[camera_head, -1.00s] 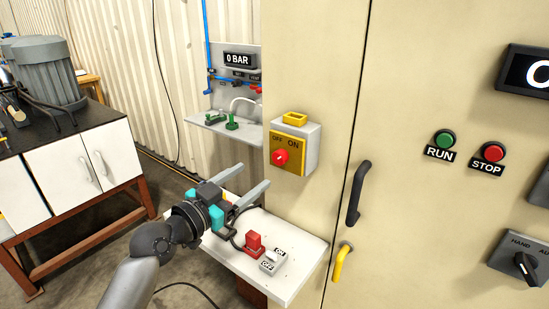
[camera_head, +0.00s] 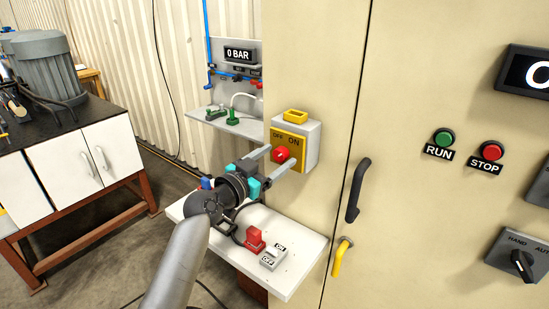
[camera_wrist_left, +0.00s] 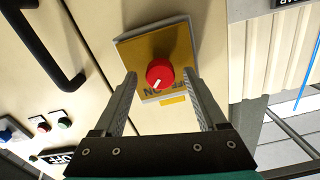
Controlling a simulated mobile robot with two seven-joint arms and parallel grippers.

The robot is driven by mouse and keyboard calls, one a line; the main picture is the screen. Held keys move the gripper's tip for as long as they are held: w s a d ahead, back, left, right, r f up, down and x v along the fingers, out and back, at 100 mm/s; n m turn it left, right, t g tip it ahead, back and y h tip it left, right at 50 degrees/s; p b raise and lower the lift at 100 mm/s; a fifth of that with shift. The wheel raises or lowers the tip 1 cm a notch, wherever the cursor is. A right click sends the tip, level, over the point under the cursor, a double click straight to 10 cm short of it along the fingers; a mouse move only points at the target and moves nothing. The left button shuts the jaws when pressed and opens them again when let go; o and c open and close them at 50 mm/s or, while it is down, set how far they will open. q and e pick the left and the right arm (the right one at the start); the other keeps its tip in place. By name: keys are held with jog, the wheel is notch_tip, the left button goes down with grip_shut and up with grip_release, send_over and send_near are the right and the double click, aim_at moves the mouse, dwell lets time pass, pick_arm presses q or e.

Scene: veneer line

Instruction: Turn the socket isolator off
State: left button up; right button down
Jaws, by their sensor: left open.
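The isolator (camera_head: 309,143) is a grey box on the cabinet's side with a yellow plate marked OFF at left and ON at right. Its round red knob (camera_head: 281,154) also shows in the left wrist view (camera_wrist_left: 160,73), where the plate appears upside down. The knob's white mark points towards ON. My left gripper (camera_head: 280,157) is open, its fingers pointing at the plate. In the left wrist view its fingertips (camera_wrist_left: 159,76) lie on either side of the knob, with gaps. Whether they reach around it in depth is hard to tell. My right gripper is not in view.
Below, a white shelf (camera_head: 297,274) carries a red block (camera_head: 254,240) and a small ON/OFF switch (camera_head: 272,257). The cabinet has a black handle (camera_head: 357,190) and a yellow handle (camera_head: 341,257). A yellow piece (camera_head: 295,116) sits on top of the isolator box.

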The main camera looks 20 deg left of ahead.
pick_arm(q)
jog(key=shift+c, duration=0.3)
grip_shut()
jog(key=shift+n, duration=0.3)
jog(key=n+p, duration=0.1)
jog(key=n, duration=0.2)
jog(key=shift+a+n, duration=0.1)
jog(key=shift+n, duration=0.3)
jog(key=n+p, duration=0.1)
jog(key=n, duration=0.3)
jog(key=shift+r+n, duration=0.1)
jog(key=shift+n, duration=0.2)
jog(key=n+p, duration=0.1)
jog(key=n, duration=0.3)
jog(key=shift+a+n+p, duration=0.1)
jog(key=shift+n+p, duration=0.55)
jog(key=shift+n, duration=1.75)
